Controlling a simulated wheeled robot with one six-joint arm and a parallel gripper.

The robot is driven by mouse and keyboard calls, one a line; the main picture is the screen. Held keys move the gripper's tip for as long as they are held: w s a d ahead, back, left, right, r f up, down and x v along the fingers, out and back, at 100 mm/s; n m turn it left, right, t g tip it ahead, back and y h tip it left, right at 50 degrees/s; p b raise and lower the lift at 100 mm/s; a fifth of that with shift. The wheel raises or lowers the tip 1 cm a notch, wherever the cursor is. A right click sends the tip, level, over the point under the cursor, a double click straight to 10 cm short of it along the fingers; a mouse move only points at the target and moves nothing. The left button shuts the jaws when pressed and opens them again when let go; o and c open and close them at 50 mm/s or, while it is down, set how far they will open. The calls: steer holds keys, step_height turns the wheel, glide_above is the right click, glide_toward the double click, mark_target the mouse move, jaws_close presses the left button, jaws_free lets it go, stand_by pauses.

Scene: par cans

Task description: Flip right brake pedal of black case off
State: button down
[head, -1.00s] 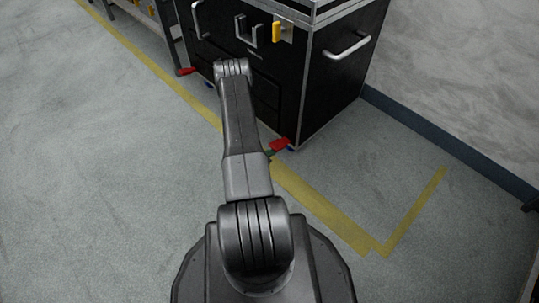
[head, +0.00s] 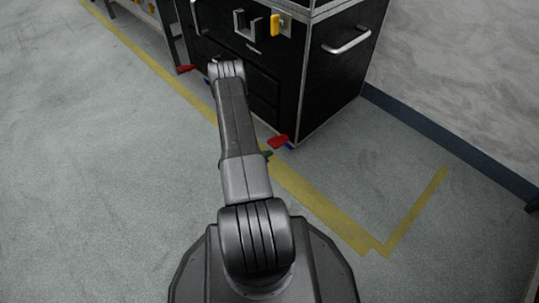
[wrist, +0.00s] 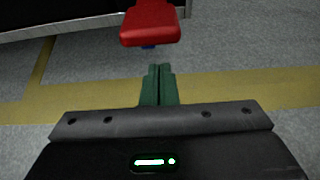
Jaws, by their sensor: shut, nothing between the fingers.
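The black case (head: 330,85) with metal edges stands beyond my arm in the head view. Its right brake pedal (head: 278,141) is red and sticks out at the bottom near corner, with a bit of blue beside it. The pedal (wrist: 150,25) is large at the top of the wrist view, with blue under it. My gripper (wrist: 158,75) has green fingers pressed together, empty, just in front of the pedal with a small gap showing. In the head view my gripper (head: 266,155) is mostly hidden behind my arm. The pedal's tilt is hard to tell.
The case's left red pedal (head: 187,69) shows farther back. A second unit (head: 148,12) stands at top left. Yellow floor tape (head: 320,208) runs past the case. A wall with a dark blue skirting (head: 450,145) is at right. The floor at left is clear.

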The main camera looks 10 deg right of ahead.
steer(key=p+v, duration=0.3)
steer(key=v, duration=0.6)
steer(key=shift+s+a, duration=0.3)
steer(key=shift+f, duration=0.15)
